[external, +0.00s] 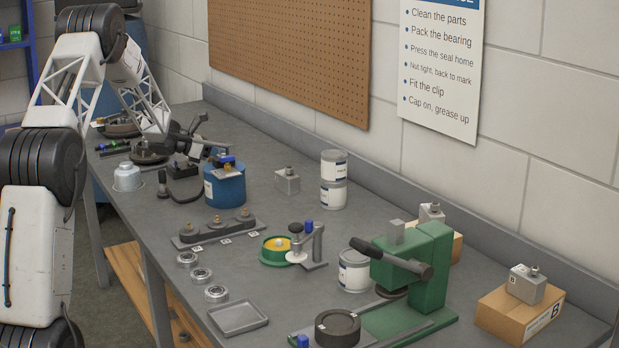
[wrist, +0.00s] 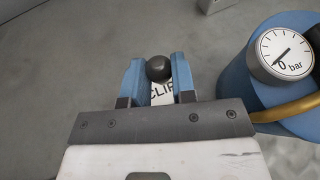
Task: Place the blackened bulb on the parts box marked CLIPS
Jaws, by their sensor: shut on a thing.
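The blackened bulb (wrist: 158,68) shows as a dark round ball in the wrist view. My gripper (wrist: 157,80) has its two blue fingers on either side of it, shut on it. Just below the ball, between the fingers, is a white label (wrist: 162,92) with the letters "CLIP" visible. The rest of the box that bears it is hidden by my gripper, and I cannot tell whether the bulb touches it. In the external view my arm reaches to the far left part of the bench, and the bulb is too small to make out there.
A blue tank (external: 225,187) stands close to the right of my gripper, with its gauge (wrist: 283,47) and brass handle (wrist: 279,114). Stacked cans (external: 333,180), a green press (external: 422,275) and a shallow tray (external: 238,318) stand further along the bench.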

